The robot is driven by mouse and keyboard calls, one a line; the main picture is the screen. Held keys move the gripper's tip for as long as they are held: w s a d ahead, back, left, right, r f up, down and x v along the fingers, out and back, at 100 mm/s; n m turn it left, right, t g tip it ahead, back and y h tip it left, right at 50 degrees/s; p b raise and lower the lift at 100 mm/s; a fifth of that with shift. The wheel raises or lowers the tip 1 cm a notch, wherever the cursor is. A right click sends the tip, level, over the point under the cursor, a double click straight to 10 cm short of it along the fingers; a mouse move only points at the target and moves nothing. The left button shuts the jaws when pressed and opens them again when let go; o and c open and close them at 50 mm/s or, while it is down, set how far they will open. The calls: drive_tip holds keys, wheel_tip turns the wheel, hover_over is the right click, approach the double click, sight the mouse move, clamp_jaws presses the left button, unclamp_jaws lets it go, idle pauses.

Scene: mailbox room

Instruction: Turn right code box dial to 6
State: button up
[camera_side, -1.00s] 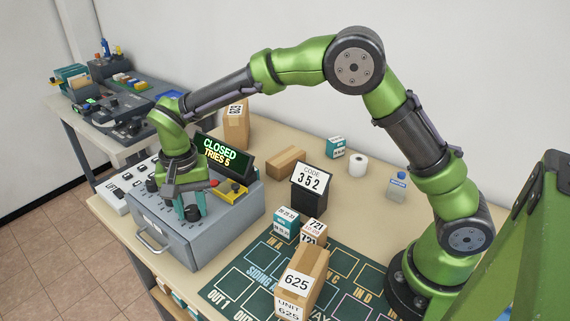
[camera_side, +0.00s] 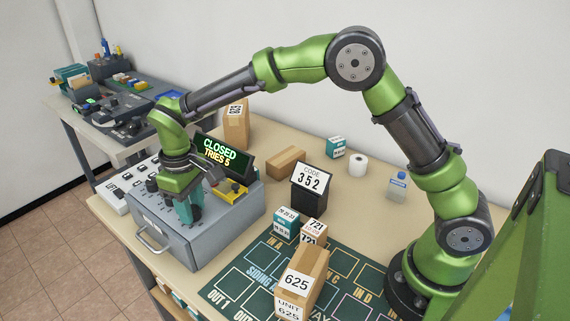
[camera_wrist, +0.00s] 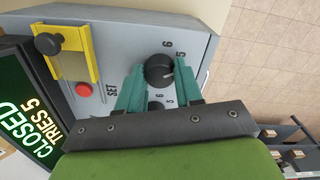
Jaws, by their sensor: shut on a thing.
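The grey code box (camera_side: 188,243) stands on the table's left end, with a front handle. Its display (camera_side: 221,151) reads "CLOSED TRIES 5". My gripper (camera_side: 190,218) points down onto its top. In the wrist view my gripper's teal fingers (camera_wrist: 160,74) are shut on a black dial (camera_wrist: 157,68), one on each side. A pale mark shows on the dial's right side, near the printed 5; a 6 stands beside it. A second black dial (camera_wrist: 155,106) is partly hidden between the fingers. In the side view my gripper hides the held dial.
A yellow bracket with a black knob (camera_wrist: 48,44) and a red button (camera_wrist: 83,90) are on the box top. A black stand reads "CODE 352" (camera_side: 311,178). Cartons, including one marked 625 (camera_side: 299,283), stand to the right on the table and green mat.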

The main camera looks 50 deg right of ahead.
drive_tip(key=n, duration=0.4)
drive_tip(key=shift+r+n, duration=0.1)
drive_tip(key=shift+n, duration=0.2)
drive_tip(key=n, duration=0.4)
drive_tip(key=shift+n, duration=0.3)
drive_tip(key=o, duration=1)
drive_tip(key=shift+o, duration=0.2)
wheel_tip(320, 180, up, 17)
